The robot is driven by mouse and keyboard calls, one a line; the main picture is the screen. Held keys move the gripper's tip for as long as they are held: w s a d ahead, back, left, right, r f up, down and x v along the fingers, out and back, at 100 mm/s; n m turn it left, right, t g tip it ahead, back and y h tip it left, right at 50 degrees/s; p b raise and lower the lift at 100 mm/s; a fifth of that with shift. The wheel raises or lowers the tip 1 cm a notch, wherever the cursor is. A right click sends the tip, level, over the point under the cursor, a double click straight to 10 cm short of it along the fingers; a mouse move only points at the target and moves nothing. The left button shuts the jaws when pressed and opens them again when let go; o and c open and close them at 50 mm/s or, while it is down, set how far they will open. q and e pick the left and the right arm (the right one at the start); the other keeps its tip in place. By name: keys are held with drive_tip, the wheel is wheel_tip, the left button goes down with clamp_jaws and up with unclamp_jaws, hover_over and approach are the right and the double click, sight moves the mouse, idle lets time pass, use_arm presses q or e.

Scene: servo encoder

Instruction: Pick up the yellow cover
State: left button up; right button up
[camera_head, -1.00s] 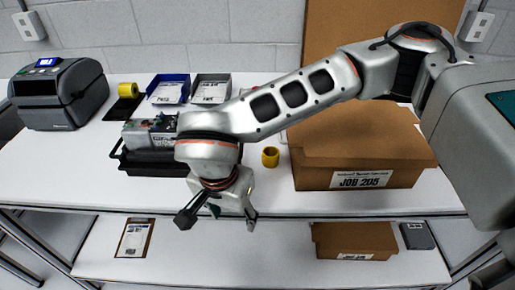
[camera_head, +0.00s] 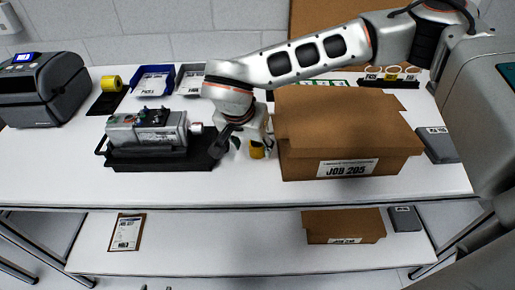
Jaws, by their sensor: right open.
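The yellow cover (camera_head: 257,151) is a small yellow cylinder on the white table, just left of the large cardboard box. My right gripper (camera_head: 242,146) is right by it, with its fingers pointing down and open. The gripper partly hides the cover's top. I cannot tell whether a finger touches it. A grey motor (camera_head: 146,128) with a shaft pointing right lies on a black tray (camera_head: 190,162) to the left. My left gripper does not show.
The cardboard box marked JOB 205 (camera_head: 400,138) stands close on the right. Blue (camera_head: 140,83) and grey (camera_head: 187,83) bins, a yellow roll (camera_head: 112,83) and a label printer (camera_head: 45,92) stand behind and left. The table's front strip is clear.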

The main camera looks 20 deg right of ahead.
sight(257, 143)
drive_tip(key=shift+w+d, duration=1)
drive_tip(key=shift+w, duration=0.2)
drive_tip(key=shift+p+x, duration=0.3)
drive_tip(key=shift+x, duration=1.2)
drive_tip(key=shift+a, duration=0.1)
drive_tip(key=c, duration=0.9)
